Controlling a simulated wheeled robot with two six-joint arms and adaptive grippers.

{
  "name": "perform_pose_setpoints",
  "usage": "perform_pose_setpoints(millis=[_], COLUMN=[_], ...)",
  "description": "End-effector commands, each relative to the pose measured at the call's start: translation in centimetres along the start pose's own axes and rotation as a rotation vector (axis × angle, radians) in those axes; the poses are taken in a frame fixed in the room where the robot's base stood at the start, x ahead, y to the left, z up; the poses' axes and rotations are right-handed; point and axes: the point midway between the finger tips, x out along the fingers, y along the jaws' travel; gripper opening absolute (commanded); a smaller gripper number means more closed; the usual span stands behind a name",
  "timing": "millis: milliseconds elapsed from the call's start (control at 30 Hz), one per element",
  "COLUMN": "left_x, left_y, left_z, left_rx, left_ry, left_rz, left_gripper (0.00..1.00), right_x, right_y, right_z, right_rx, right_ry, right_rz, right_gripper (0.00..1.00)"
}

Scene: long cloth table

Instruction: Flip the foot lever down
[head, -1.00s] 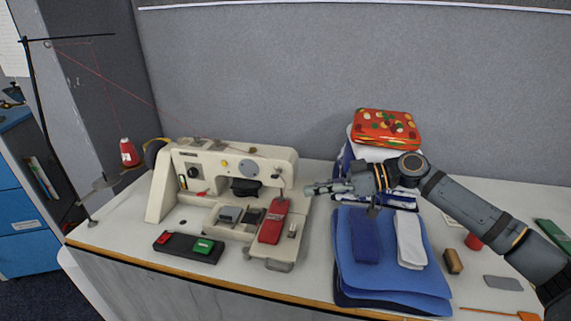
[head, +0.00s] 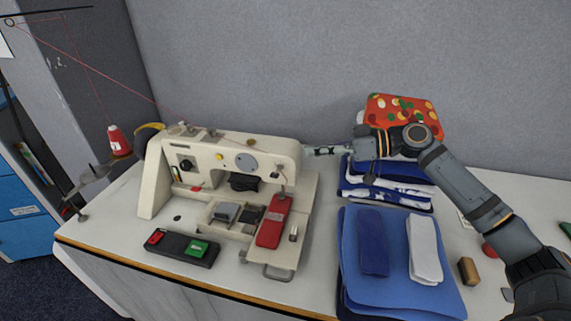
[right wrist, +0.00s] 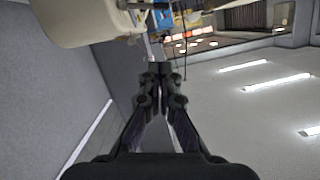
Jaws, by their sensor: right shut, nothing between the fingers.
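The cream sewing machine (head: 225,160) stands on the left half of the table. Its needle area (head: 283,190) hangs at the right end of the head, above a red piece (head: 272,222) on the bed. I cannot make out the foot lever. My right gripper (head: 308,151) is shut and empty, held level at the right end of the machine's head, with its tips close to the upper housing or partly behind it. In the right wrist view the shut fingers (right wrist: 158,70) point towards the cream machine head (right wrist: 85,22); whether they touch is unclear. My left gripper is not in view.
A black pedal-like box (head: 183,248) lies in front. A thread stand with a red spool (head: 118,140) is at left.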

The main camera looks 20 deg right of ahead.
Motion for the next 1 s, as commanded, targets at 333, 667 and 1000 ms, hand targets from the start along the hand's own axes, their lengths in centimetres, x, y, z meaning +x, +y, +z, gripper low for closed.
perform_pose_setpoints(millis=[333,667,1000], left_x=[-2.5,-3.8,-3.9], left_y=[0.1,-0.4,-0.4], left_z=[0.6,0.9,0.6], left_rx=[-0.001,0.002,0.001], left_ry=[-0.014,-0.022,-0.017], left_rz=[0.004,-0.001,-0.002], left_gripper=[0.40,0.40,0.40], right_x=[5.6,8.2,8.4], right_y=[-0.2,-0.1,0.0], right_z=[-0.5,3.0,4.0], right_rx=[0.002,0.004,0.000], right_ry=[0.007,-0.002,-0.001], right_rz=[-0.005,-0.001,0.000], right_gripper=[0.00,0.00,0.00])
